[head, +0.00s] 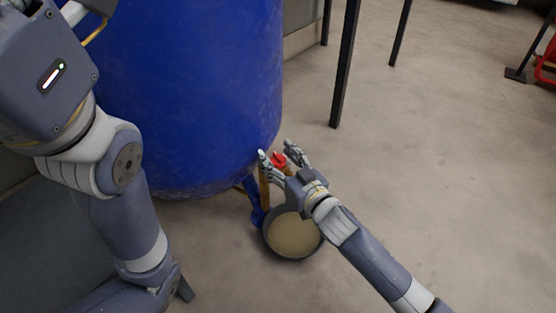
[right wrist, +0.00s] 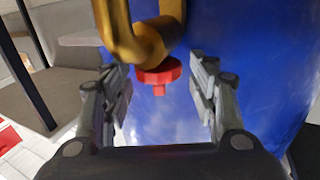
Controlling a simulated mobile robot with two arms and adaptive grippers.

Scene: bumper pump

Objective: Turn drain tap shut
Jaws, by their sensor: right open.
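The drain tap is a brass pipe (right wrist: 147,36) with a red knob (right wrist: 160,74), low on the side of a large blue tank (head: 185,85). In the head view the red knob (head: 279,158) shows between the fingers of my right gripper (head: 279,148). My right gripper is open, and in the right wrist view (right wrist: 163,85) its two fingers stand apart on either side of the knob. I see a gap between the knob and each finger there. My left arm comes in from the left in the head view, but I cannot make out its fingers.
A round bucket (head: 292,236) with pale contents stands on the floor below the tap. A blue tank leg (head: 256,213) is beside it. Dark table legs (head: 346,65) stand at the back. A red object (head: 546,62) is at the far right. The floor at right is clear.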

